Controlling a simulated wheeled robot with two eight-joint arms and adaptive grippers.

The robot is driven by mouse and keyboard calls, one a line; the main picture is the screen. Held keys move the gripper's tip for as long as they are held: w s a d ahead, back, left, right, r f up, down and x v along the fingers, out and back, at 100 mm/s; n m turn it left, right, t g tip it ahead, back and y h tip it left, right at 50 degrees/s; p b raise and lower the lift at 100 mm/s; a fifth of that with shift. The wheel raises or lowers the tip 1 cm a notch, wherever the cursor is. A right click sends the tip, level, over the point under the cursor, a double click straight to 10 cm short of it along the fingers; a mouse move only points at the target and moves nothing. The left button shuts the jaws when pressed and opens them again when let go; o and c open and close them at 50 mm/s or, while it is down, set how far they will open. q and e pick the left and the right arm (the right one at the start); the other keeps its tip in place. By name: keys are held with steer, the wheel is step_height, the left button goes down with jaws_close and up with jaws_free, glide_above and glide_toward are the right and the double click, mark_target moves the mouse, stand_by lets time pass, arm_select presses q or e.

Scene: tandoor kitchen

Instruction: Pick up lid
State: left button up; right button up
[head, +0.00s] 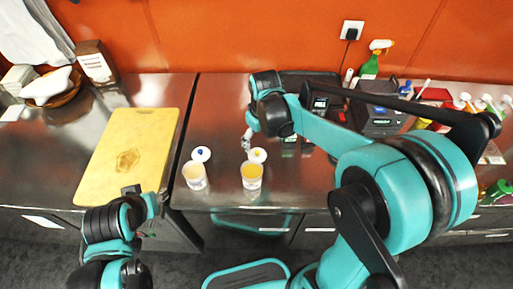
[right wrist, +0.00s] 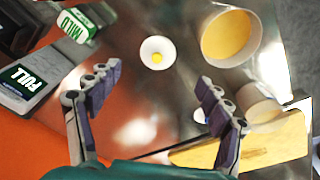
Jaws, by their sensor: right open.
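A white round lid (head: 258,155) lies on the steel counter just behind the right cup of yellow contents (head: 251,178). In the right wrist view the lid (right wrist: 148,46) shows a yellow knob and lies beyond the fingertips, between their lines. My right gripper (right wrist: 158,80) is open and empty; in the head view it (head: 246,141) is just behind and left of this lid. A second white lid with a blue knob (head: 201,154) lies behind the left cup (head: 195,177). My left gripper (head: 133,190) is near the cutting board's front edge; its fingers are unclear.
A yellow cutting board (head: 130,150) lies on the left counter. In the right wrist view the yellow-filled cup (right wrist: 231,38) stands close right of the lid. Black devices (head: 378,115) and bottles stand at the back right.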

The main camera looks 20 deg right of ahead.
mark_target(257, 152)
steer(key=shift+w+a+f+n+g+p, duration=0.15)
steer(key=shift+w+f+n+g+p, duration=0.15)
steer(key=shift+w, duration=0.3)
steer(key=shift+w+a+f+n+g+p, duration=0.1)
steer(key=shift+w+f+p, duration=0.05)
steer(key=shift+w+f, duration=0.5)
steer(key=shift+f, duration=0.05)
step_height(257, 152, down, 3)
steer(key=shift+w+a+r+b, duration=0.1)
steer(key=shift+b, duration=0.25)
steer(key=f, duration=0.1)
steer(key=f+b, duration=0.1)
steer(key=f, duration=0.1)
steer(key=f+b, duration=0.1)
steer(key=f, duration=0.1)
steer(key=shift+d+f, duration=0.2)
steer(key=shift+d, duration=0.05)
arm_select(q)
steer(key=shift+s+f, duration=0.15)
steer(key=shift+f, duration=0.3)
arm_select(e)
steer(key=shift+r, duration=0.1)
steer(key=shift+c, duration=0.4)
steer(key=shift+s, duration=0.2)
steer(key=c, duration=1.7)
